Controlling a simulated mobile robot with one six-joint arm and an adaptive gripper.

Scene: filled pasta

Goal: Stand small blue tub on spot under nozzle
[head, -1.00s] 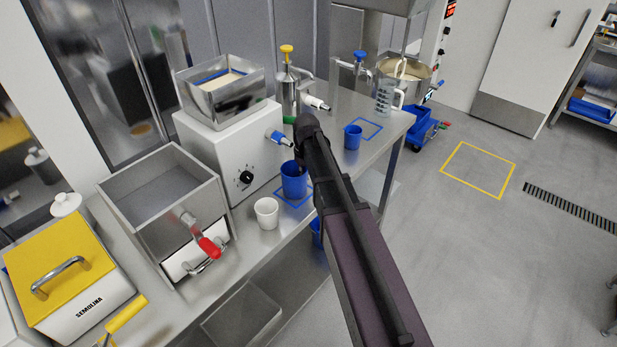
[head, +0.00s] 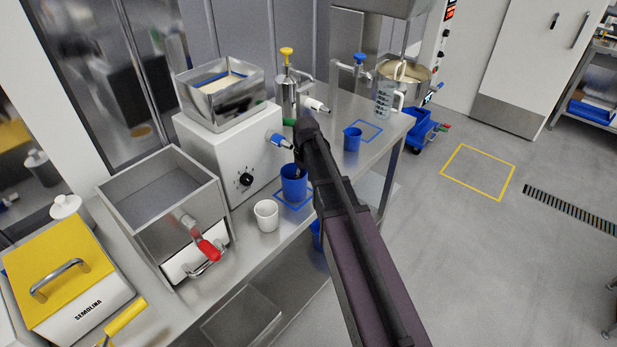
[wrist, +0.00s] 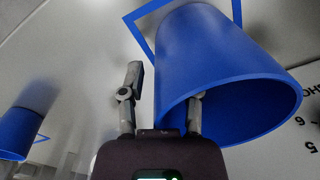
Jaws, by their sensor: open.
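A blue tub (head: 293,187) stands upright on the bench at a blue outlined square (head: 306,204), below and in front of the blue-tipped nozzle (head: 279,141) of a white machine. A smaller blue tub (head: 352,139) stands farther right, beside another blue outline (head: 370,129). My gripper (head: 301,166) is down at the nearer tub. In the wrist view my open gripper (wrist: 166,88) straddles that tub's wall (wrist: 205,55): one finger is outside, the other reaches into its mouth. The inner fingertip is hidden. Another blue tub (wrist: 18,132) shows at the left edge.
A white cup (head: 266,215) stands close to the nearer tub, on its left. The white machine (head: 225,150) stands behind. A steel hopper with a red handle (head: 209,249) is at left. A measuring jug (head: 387,99) stands at the right back.

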